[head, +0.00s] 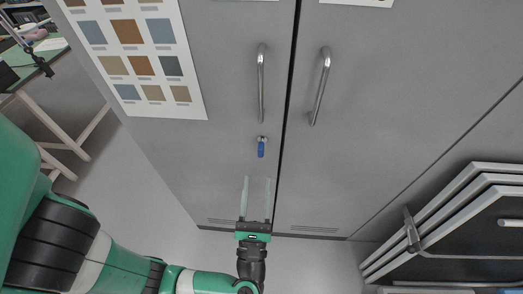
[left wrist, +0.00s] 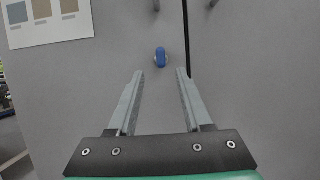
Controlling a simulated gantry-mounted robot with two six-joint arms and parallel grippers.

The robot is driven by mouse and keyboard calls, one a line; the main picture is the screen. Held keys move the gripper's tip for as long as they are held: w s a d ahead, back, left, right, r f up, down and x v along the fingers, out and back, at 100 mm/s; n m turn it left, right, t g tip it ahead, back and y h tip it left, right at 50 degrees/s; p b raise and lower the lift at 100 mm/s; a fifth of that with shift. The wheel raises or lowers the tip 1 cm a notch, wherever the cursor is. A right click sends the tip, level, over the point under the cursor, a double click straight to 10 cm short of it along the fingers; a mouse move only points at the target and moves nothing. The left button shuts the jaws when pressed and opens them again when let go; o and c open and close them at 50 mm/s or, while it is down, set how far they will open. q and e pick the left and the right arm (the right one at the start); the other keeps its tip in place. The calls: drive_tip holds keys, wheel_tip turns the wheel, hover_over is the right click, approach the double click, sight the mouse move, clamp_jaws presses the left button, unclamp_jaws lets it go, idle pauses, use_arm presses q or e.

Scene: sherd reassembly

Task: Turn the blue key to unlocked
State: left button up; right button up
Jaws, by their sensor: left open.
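The blue key (head: 261,149) sits in a lock on the left door of a grey cabinet, below that door's handle. In the head view its blue bow hangs downward from the round metal lock. My left gripper (head: 257,180) is in front of the left door, below the key in the picture, with its two fingers open and apart and nothing between them. In the left wrist view the key (left wrist: 160,57) is ahead of the fingertips of the left gripper (left wrist: 160,73), roughly centred between them and not touched. My right gripper is in neither view.
The left door has a bar handle (head: 261,84) and the right door another (head: 321,87). A colour swatch sheet (head: 197,101) hangs on the left door. A stack of framed panels (head: 455,225) stands at the right. A table (head: 48,62) stands at the far left.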

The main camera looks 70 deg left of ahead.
sight(260, 155)
use_arm(q)
drive_tip(key=x, duration=0.9)
drive_tip(key=shift+w+a+r, duration=0.25)
clamp_jaws()
